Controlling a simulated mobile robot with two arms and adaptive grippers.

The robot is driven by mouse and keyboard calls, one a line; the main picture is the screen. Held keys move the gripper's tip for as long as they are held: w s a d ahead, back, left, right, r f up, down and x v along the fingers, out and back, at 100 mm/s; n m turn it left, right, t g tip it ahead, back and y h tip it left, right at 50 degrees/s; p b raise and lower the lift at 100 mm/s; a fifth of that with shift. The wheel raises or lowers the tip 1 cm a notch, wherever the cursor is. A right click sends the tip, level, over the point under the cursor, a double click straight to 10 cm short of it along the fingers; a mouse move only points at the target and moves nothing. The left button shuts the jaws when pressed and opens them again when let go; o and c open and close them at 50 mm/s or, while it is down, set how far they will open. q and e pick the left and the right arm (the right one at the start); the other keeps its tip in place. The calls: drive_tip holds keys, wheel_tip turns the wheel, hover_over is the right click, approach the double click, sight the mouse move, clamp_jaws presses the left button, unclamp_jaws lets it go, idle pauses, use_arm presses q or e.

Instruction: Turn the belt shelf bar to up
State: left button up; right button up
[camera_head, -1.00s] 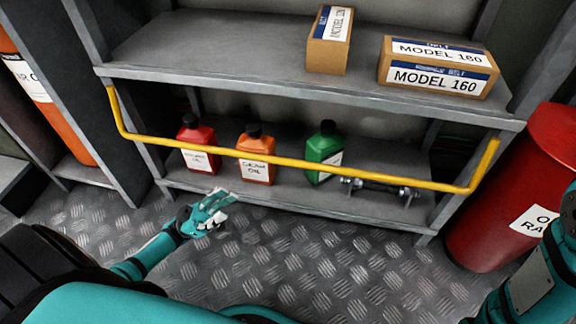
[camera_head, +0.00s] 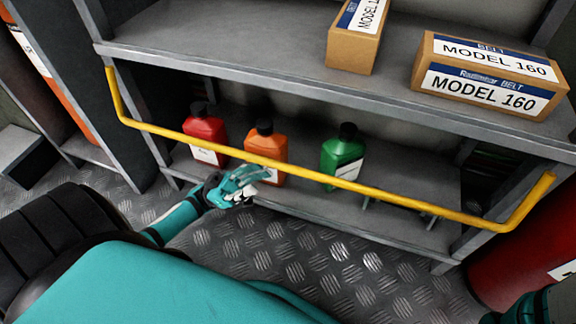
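The yellow belt shelf bar (camera_head: 310,177) runs across the front of the lower shelf, with its bent ends at the left and right posts. It hangs low, in front of the bottles. My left gripper (camera_head: 262,180) is just below and in front of the bar, left of its middle, near the orange bottle. Its fingers appear apart and nothing shows between them. I cannot tell whether it touches the bar. My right gripper is not in view; only a bit of my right arm shows at the bottom right corner.
A red bottle (camera_head: 205,135), an orange bottle (camera_head: 267,146) and a green bottle (camera_head: 342,155) stand on the lower shelf behind the bar. Two Model 160 boxes (camera_head: 488,75) (camera_head: 356,38) sit on the upper shelf (camera_head: 230,40). A red drum (camera_head: 520,262) stands at the right.

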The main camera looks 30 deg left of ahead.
sight(284, 170)
use_arm(q)
drive_tip(key=b+x, duration=0.2)
drive_tip(key=x, duration=0.7)
drive_tip(key=shift+d+b, duration=0.1)
drive_tip(key=shift+b, duration=0.2)
drive_tip(key=shift+w+d+r+t, duration=0.2)
drive_tip(key=shift+d+r+t, duration=0.1)
drive_tip(key=shift+d+r, duration=0.2)
drive_tip(key=shift+c, duration=0.5)
clamp_jaws()
